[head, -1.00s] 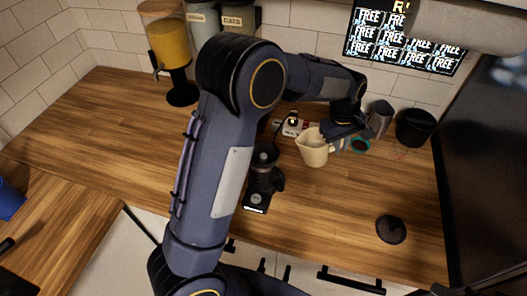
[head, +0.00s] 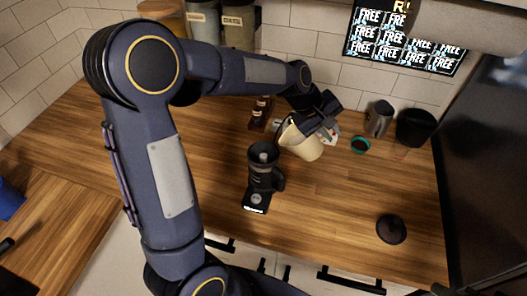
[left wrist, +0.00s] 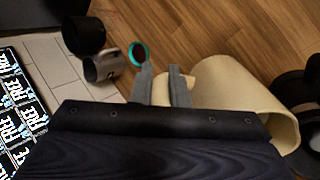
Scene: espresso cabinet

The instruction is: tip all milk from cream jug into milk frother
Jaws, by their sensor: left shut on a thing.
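The cream jug (head: 306,147) is held tilted, its mouth turned left toward the frother. My left gripper (head: 322,128) is shut on its handle side. The left wrist view shows the jug (left wrist: 234,88) just right of my gripper's fingers (left wrist: 163,82). The black milk frother (head: 263,177) stands upright and open-topped on the counter, left of and nearer than the jug. Its dark shape shows partly at the right edge of the left wrist view. No milk stream shows, and the milk inside the jug cannot be seen. My right gripper is out of view.
A dark round lid (head: 391,229) lies on the counter at right. A metal cup (head: 379,118), a black container (head: 415,127) and a teal-rimmed cup (head: 361,145) stand at the back right. Small dark bottles (head: 260,110) stand behind the frother. The front right counter is mostly clear.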

